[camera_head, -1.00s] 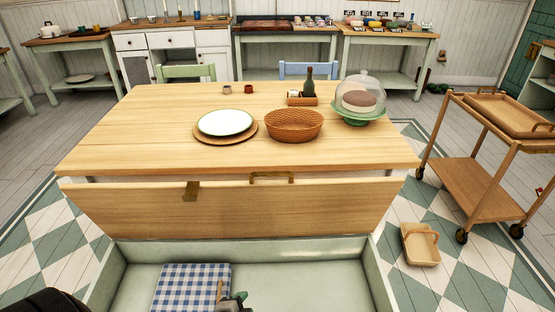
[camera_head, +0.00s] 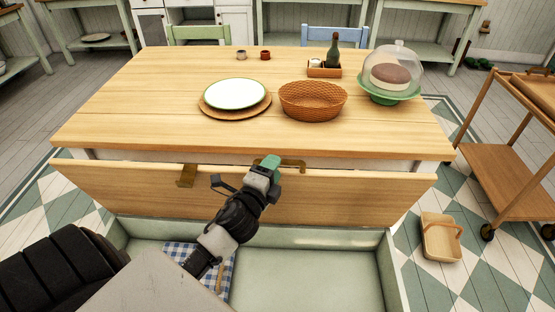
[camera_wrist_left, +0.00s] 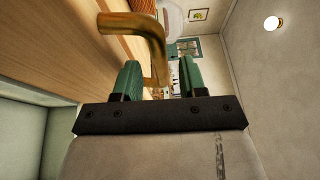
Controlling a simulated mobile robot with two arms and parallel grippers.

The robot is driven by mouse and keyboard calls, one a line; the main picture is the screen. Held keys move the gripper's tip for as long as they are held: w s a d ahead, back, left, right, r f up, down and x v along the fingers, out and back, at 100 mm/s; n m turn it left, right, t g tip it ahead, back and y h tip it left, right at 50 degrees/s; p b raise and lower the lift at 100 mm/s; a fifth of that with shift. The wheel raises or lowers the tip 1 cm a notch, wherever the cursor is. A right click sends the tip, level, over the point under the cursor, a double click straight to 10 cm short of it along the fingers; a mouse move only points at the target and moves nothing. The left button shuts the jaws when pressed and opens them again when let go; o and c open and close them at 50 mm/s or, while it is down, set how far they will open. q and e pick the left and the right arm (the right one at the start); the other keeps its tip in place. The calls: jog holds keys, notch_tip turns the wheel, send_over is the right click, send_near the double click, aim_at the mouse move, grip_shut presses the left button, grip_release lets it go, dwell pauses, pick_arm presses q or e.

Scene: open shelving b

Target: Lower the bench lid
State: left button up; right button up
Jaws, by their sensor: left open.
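The bench lid (camera_head: 345,198) is a wide wooden panel, raised and standing near upright on the far side of the pale green bench box (camera_head: 350,238). A brass handle (camera_head: 293,163) sits at the lid's top edge. My left gripper (camera_head: 270,163) is at the left part of that handle, with its green fingers partly hidden. In the left wrist view the gripper (camera_wrist_left: 159,80) is open, and the brass handle (camera_wrist_left: 140,28) shows between its fingers. I cannot tell whether they touch. My right gripper is not in view.
A blue checked cloth (camera_head: 180,252) lies in the open box, partly behind my left arm. Just beyond the lid stands a table (camera_head: 150,115) with a plate, basket (camera_head: 312,100) and cake dome.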

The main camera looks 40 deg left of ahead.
pick_arm(q)
jog(key=shift+w+a, duration=0.15)
jog(key=shift+w, duration=0.6)
jog(key=shift+w+a, duration=0.1)
jog(key=shift+w, duration=0.65)
jog(key=shift+c, duration=0.3)
grip_shut()
